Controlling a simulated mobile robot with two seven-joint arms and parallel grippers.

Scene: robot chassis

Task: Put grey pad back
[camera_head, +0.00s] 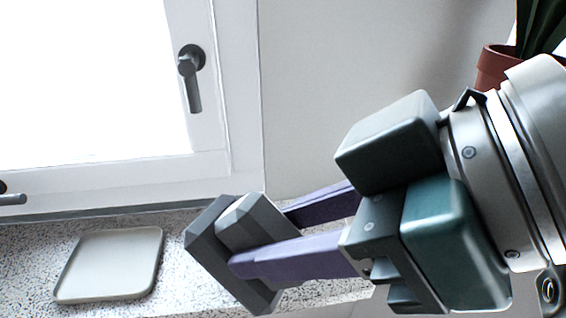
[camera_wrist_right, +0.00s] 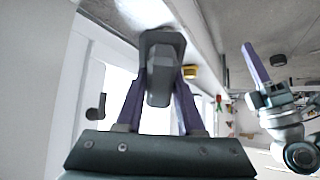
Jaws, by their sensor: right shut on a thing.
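My right gripper (camera_head: 290,232) comes in from the right, its purple fingers shut on the grey pad (camera_head: 205,243). The pad is a dark grey slab with a raised block on one face, and the fingers are at this block. It is tilted in front of the window sill; whether it touches the sill I cannot tell. In the right wrist view the pad (camera_wrist_right: 160,50) sits between the fingertips. My left gripper (camera_wrist_right: 257,65) shows small at the right of that view, and its jaw opening is unclear. It is outside the head view.
A pale, square tray (camera_head: 72,288) lies on the speckled sill (camera_head: 190,285), left of the pad, with nothing on it. A window with a grey handle (camera_head: 190,75) stands behind. A terracotta plant pot (camera_head: 493,66) is at the upper right, behind my right arm.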

